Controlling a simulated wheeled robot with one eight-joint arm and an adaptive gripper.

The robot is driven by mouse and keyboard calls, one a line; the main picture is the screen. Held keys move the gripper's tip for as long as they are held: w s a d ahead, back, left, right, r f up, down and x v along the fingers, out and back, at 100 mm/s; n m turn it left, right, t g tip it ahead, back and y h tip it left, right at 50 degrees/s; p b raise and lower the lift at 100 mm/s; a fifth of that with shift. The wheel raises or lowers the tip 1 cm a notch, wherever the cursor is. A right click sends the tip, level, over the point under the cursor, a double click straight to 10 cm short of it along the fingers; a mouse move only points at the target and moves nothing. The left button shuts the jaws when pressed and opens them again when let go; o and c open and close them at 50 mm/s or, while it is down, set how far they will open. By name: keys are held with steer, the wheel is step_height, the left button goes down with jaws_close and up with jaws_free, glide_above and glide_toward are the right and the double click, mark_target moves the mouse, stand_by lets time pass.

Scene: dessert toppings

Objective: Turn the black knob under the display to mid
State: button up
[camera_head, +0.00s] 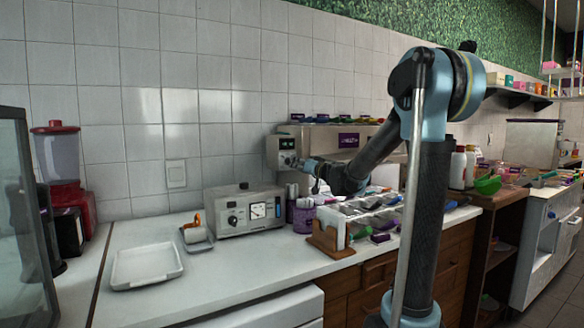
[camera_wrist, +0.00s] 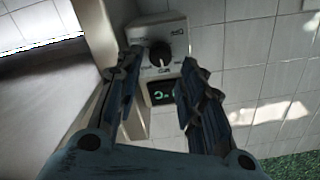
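The black knob (camera_wrist: 160,53) sits on a light grey panel (camera_wrist: 160,27) in the wrist view, with small labels around it too blurred to read. The display (camera_wrist: 162,92), dark with green characters, appears below the knob in this view. My gripper (camera_wrist: 160,58) is open, with one finger on each side of the knob and a gap on both sides; its depth from the knob is hard to judge. In the head view the display (camera_head: 287,143) is on a grey box on the wall side, and my gripper (camera_head: 298,163) is just beneath it, covering much of the knob area. The knob's setting cannot be read.
A grey appliance (camera_head: 243,209) with its own knob and a dial stands on the counter at left. A topping rack (camera_head: 372,214) is below my arm. A white tray (camera_head: 146,267) lies at front left. Tiled wall is behind the box.

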mark_target(289, 162)
steer(key=x, duration=0.6)
steer(key=shift+w, duration=0.15)
steer(key=shift+a, duration=0.15)
steer(key=shift+c, duration=0.2)
steer(key=c, duration=0.7)
